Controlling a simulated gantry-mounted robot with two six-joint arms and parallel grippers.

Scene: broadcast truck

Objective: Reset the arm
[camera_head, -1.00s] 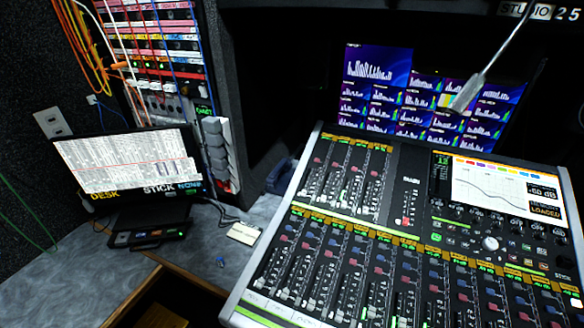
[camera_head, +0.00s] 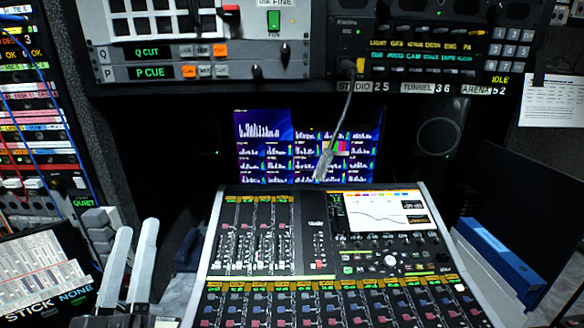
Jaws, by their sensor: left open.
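My left gripper (camera_head: 130,262) shows at the lower left of the head view. Its two pale fingers point up and stand apart, with nothing between them. It is in front of the desk area, left of the mixing console (camera_head: 318,280) and right of the lit screen (camera_head: 40,272). My right gripper does not show.
A blue binder (camera_head: 497,255) lies right of the console. A monitor with bar graphs (camera_head: 300,145) stands behind it, with a cable hanging before it. Equipment racks (camera_head: 200,50) overhang the top. A patch panel with cables (camera_head: 35,130) is at the left.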

